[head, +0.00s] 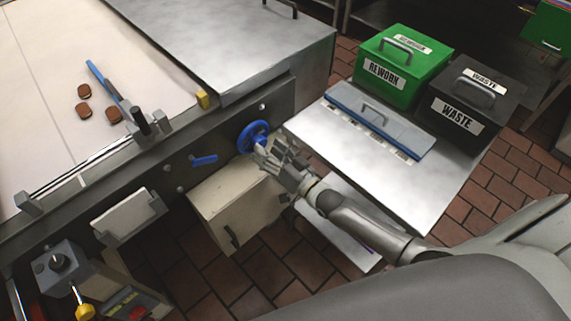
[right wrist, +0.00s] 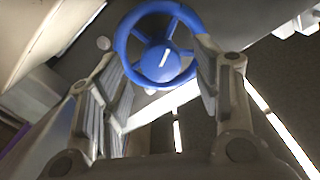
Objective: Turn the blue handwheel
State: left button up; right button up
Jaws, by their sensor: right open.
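The blue handwheel (head: 251,138) sits on the dark side panel of the conveyor machine, below the metal cover. My right gripper (head: 268,150) is open just in front of the wheel, and its fingers overlap the wheel's lower right in the head view. In the right wrist view the blue handwheel (right wrist: 158,57) shows its rim, spokes and hub with a white mark. The open fingers of the right gripper (right wrist: 160,85) stand to either side of the wheel's lower part. The right finger overlaps the rim; I cannot tell whether it touches. My left gripper is not in view.
A blue lever (head: 204,160) is left of the wheel, and a cream box (head: 235,205) stands below it. Brown biscuits (head: 84,91) lie on the belt.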

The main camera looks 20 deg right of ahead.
jog(key=v, duration=0.9)
